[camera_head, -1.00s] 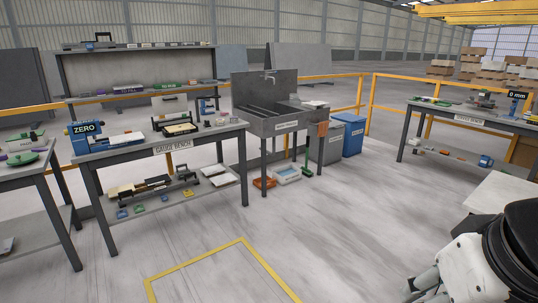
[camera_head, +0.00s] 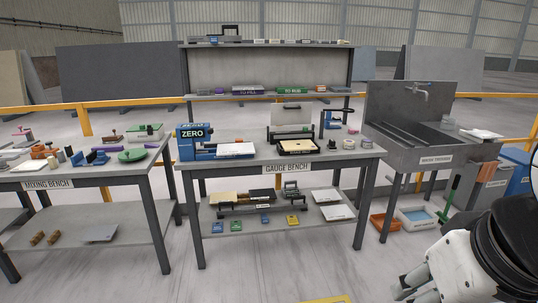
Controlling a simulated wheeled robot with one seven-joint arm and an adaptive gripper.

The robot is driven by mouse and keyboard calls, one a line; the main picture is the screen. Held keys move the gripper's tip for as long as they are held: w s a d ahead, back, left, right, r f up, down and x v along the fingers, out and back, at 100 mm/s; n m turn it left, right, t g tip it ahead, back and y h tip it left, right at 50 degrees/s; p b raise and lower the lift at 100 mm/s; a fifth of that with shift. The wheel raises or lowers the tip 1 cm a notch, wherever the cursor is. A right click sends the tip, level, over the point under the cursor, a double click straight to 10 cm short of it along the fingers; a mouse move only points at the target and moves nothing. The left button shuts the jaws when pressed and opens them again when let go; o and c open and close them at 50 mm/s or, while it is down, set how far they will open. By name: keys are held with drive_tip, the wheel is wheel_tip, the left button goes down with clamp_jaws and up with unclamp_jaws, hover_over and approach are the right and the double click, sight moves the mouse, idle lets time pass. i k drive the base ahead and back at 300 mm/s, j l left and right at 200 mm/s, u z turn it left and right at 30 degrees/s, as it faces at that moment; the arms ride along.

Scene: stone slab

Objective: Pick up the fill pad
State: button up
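My gripper (camera_head: 410,284) shows at the lower right, over the floor and well in front of the benches. Its grey fingers are partly cut off by the lower edge, and whether they are open or shut is unclear. I cannot tell for certain which item is the fill pad. A green rounded item (camera_head: 132,155) lies on the mixing bench (camera_head: 100,180) at the left. A tray with a pale beige surface (camera_head: 295,145) lies on the gauge bench (camera_head: 235,170) in the middle. Nothing touches my gripper that I can see.
A sink (camera_head: 430,150) stands right of the gauge bench, with orange (camera_head: 383,222) and blue-white trays (camera_head: 418,217) on the floor below. The lower shelf (camera_head: 255,232) holds several small coloured items.

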sight(331, 146)
drive_tip(key=i+z, duration=0.1)
drive_tip(key=i, duration=0.5)
drive_tip(key=i+j+z, duration=0.1)
drive_tip(key=i, duration=0.55)
drive_tip(key=i+j+z, duration=0.1)
drive_tip(key=i, duration=2.05)
